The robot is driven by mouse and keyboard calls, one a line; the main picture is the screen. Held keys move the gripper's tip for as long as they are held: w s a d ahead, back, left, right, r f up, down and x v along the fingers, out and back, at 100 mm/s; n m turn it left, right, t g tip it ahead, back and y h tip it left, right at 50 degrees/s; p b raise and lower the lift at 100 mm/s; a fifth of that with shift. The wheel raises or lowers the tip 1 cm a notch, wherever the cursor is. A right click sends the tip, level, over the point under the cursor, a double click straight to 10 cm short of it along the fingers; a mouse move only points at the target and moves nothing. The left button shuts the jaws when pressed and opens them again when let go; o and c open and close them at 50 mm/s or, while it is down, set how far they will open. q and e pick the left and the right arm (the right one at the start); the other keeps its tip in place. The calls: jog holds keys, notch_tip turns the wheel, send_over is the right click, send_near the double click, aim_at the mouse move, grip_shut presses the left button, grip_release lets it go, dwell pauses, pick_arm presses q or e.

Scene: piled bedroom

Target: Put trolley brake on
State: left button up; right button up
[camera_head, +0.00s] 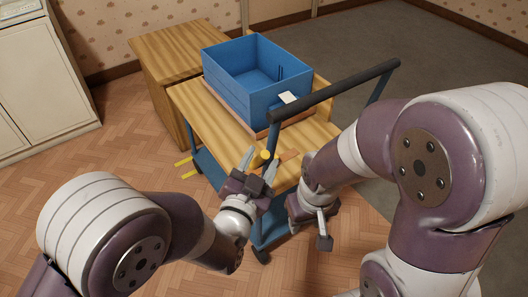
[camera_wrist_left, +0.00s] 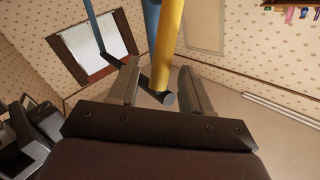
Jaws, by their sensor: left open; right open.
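The trolley has a wooden top (camera_head: 217,112), a blue frame and a black push handle (camera_head: 335,90), which also shows in the left wrist view (camera_wrist_left: 146,82). A yellow lever (camera_head: 264,155) stands near its handle-side corner post. In the left wrist view a yellow bar (camera_wrist_left: 167,45) extends into the space between the finger tips; contact cannot be told. My left gripper (camera_head: 258,162) is open around or close beside this lever. My right gripper (camera_head: 312,222) is open, lower and to the right, beside the trolley's near end; my arm partly hides it.
A blue crate (camera_head: 228,60) sits in a shallow wooden tray on the trolley. A wooden cabinet (camera_head: 160,58) stands close behind it. Two yellow prongs (camera_head: 186,169) stick out low on the left. A white cabinet (camera_head: 45,75) is at far left. Parquet floor between is clear.

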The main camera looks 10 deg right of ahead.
pick_arm(q)
jog(key=shift+x, duration=2)
pick_arm(e)
jog(key=shift+f, duration=0.15)
